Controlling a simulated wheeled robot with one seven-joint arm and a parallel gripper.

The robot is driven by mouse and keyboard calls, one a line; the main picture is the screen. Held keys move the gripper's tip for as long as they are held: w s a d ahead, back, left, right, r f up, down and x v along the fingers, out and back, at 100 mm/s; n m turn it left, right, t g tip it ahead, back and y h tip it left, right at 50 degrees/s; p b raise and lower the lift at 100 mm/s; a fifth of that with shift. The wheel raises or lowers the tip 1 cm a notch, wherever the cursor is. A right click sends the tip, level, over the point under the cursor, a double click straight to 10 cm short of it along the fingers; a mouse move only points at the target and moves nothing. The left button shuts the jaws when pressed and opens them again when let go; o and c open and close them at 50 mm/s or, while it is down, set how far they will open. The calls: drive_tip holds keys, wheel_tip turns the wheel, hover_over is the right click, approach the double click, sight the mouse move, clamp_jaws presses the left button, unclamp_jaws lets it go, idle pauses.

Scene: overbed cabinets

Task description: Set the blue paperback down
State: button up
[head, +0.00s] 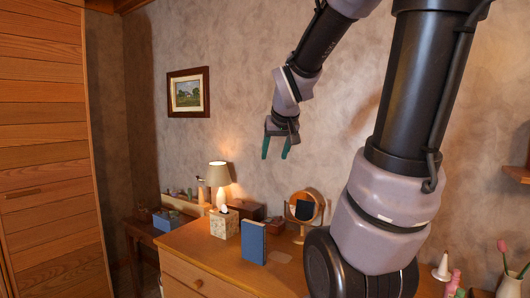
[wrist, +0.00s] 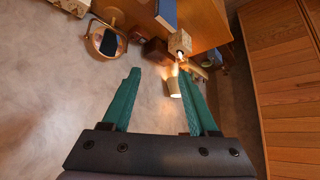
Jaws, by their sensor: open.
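The blue paperback (head: 253,242) stands upright on the wooden dresser top (head: 208,250), near its front edge in the head view. In the wrist view part of the blue paperback (wrist: 167,12) shows at the top edge, cut off by the frame. My gripper (head: 275,157) is open and empty, with its two green fingers apart. It hangs in the air above and behind the dresser, well clear of the book. In the wrist view my gripper (wrist: 153,88) has nothing between its fingers but wall and background.
A tissue box (head: 225,222), a lit lamp (head: 219,178), a brown box (head: 246,209) and a round mirror (head: 303,208) stand around the book. A side table with a blue box (head: 168,220) is at left. Pink tulips (head: 505,255) are at right. Air around my gripper is free.

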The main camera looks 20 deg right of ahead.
drive_tip(key=s+a+r+y, duration=0.1)
drive_tip(key=s+a+y, duration=0.1)
drive_tip(key=s+a, duration=0.2)
drive_tip(key=s+a+r+m+y, duration=0.1)
drive_tip(key=s+a, duration=0.3)
drive_tip(key=s, duration=0.5)
drive_tip(key=shift+a+r+g+y, duration=0.2)
drive_tip(key=shift+a+g+y, duration=0.2)
